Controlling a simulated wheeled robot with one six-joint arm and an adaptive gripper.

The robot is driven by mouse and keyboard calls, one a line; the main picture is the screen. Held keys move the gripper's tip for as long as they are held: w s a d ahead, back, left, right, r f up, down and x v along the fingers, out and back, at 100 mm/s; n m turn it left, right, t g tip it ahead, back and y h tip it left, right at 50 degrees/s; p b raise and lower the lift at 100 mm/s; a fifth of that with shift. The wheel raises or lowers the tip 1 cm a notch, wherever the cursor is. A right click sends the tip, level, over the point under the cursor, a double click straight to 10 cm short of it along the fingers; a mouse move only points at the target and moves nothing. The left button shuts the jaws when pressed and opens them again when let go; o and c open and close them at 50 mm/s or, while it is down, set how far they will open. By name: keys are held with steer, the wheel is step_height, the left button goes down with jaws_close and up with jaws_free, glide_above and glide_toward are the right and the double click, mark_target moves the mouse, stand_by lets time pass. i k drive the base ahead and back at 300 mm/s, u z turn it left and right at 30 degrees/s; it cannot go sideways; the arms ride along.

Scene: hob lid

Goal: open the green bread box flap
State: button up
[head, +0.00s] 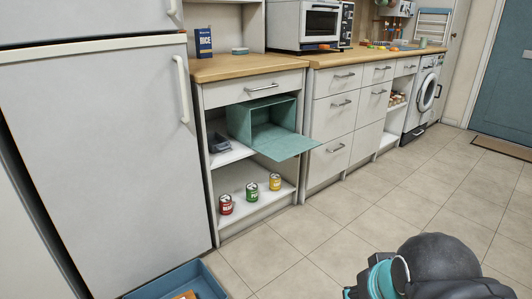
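The green bread box (257,125) sits on the upper shelf of the open white cabinet, under a drawer. Its flap (289,144) is lowered and sticks out roughly level in front of the box, past the cabinet front. The inside of the box shows and looks empty. Part of my arm shows at the bottom right, apart from the box and well in front of it. My gripper's fingertips are not in view.
Several cans (252,192) stand on the lower shelf. A grey object (219,143) lies left of the box. A blue bin (180,281) is on the floor by the white fridge (98,140). The tiled floor (330,222) before the cabinets is clear.

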mark_target(278, 151)
steer(key=z, duration=0.15)
steer(key=i, duration=1.15)
steer(key=z, duration=0.75)
